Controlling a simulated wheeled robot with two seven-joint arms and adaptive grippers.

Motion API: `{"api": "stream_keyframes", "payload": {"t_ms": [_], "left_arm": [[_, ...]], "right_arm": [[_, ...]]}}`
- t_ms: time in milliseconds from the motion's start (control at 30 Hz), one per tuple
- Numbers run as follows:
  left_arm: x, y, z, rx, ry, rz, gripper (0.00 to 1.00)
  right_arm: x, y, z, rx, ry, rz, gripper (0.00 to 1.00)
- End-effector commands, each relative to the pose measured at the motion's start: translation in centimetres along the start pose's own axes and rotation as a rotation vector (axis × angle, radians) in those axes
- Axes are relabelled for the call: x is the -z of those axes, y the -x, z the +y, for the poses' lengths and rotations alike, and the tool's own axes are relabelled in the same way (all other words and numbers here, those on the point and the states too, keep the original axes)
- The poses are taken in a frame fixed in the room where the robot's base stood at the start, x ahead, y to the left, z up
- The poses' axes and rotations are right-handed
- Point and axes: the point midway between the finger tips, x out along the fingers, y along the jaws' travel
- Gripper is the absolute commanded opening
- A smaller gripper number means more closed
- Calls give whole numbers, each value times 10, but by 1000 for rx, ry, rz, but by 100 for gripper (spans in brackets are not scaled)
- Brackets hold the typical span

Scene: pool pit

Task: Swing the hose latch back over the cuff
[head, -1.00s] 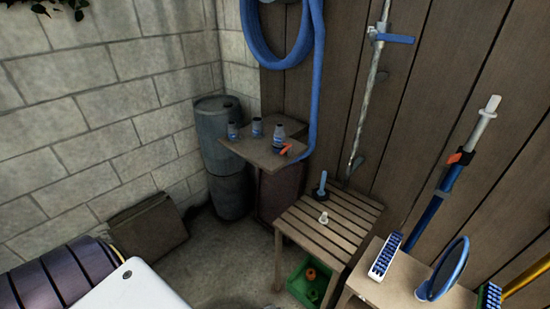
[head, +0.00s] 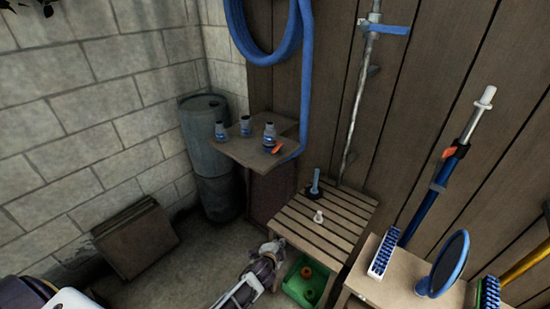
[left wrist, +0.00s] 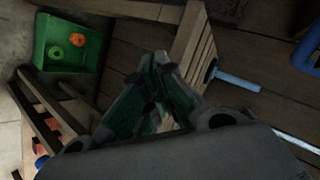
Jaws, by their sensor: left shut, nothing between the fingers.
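A blue hose (head: 305,80) hangs down the plank wall to a small wooden table (head: 250,154). A small orange piece (head: 278,149) shows at the table's right edge, near the hose's lower end. It may be the latch, but it is too small to tell how it sits. I cannot make out a separate cuff. My left gripper (head: 272,248) is shut and empty at the left front edge of the slatted bench, below and apart from the orange piece. Its fingers (left wrist: 155,62) also show in the left wrist view. My right gripper is out of view.
Several small bottles (head: 245,126) stand on the small table. The slatted bench (head: 335,225) carries a blue-handled piece (head: 315,184) and a white peg (head: 319,217). A green crate (head: 293,285) sits below. A grey barrel (head: 208,150) stands left. Brushes and poles crowd the right.

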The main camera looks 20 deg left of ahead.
Motion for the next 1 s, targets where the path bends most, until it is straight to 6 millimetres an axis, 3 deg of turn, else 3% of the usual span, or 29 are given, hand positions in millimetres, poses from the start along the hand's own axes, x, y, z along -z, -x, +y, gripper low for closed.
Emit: {"api": "stream_keyframes", "payload": {"t_ms": [467, 633, 800, 1000], "left_arm": [[52, 24, -87, 174, -142, 61, 0], [84, 50, -144, 300, -231, 86, 0], [117, 91, -206, 451, -328, 101, 0], [136, 125, -246, 559, -392, 97, 0]], "right_arm": [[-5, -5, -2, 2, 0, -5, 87], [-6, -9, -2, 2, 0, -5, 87], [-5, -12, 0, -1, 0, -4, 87], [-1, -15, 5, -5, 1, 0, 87]]}}
